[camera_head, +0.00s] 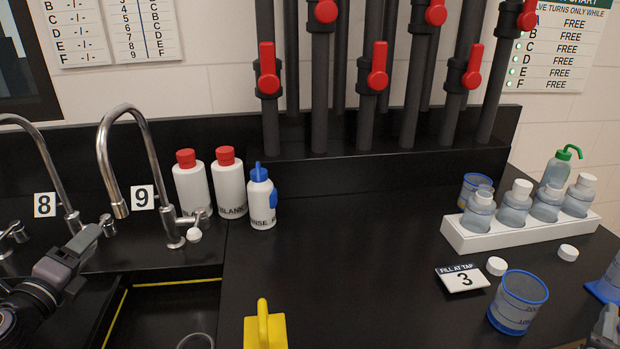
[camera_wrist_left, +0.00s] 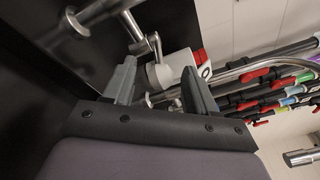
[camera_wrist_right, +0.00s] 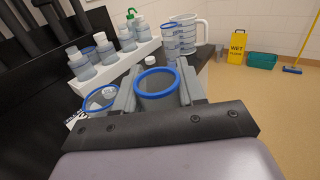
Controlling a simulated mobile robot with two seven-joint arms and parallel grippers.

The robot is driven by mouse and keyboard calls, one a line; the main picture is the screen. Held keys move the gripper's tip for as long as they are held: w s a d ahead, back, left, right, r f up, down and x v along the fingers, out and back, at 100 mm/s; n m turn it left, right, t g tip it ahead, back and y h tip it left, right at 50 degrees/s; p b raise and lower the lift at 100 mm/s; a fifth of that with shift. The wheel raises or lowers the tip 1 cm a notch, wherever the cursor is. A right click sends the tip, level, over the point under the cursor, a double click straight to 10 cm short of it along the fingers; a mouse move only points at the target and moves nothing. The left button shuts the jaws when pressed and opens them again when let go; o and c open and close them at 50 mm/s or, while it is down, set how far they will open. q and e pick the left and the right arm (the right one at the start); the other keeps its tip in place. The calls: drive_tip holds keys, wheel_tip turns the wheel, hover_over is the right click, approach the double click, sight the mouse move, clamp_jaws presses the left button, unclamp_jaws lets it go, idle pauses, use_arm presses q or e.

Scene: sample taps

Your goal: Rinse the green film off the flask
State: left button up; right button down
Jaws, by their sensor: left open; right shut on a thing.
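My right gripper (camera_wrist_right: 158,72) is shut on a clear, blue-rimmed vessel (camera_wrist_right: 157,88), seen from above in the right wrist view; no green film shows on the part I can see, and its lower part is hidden. My left gripper (camera_head: 102,228) is open and empty, close to the handle of tap 9 (camera_head: 191,219). In the left wrist view, the left gripper (camera_wrist_left: 160,88) has its fingers apart with tap metal beyond them. Tap 8 (camera_head: 40,160) stands further left. The black sink (camera_head: 165,283) lies below the taps.
A blue-rimmed beaker (camera_head: 518,302) stands by a "Fill at tap 3" card (camera_head: 463,278). A white rack (camera_head: 520,232) holds several bottles. Two red-capped bottles (camera_head: 229,190) and a blue-capped rinse bottle (camera_head: 261,200) stand beside tap 9. A yellow object (camera_head: 265,331) is at the front. The middle counter is clear.

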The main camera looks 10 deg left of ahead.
use_arm(q)
drive_tip(key=s+d, duration=0.1)
drive_tip(key=s, duration=0.8)
drive_tip(key=shift+d, duration=0.25)
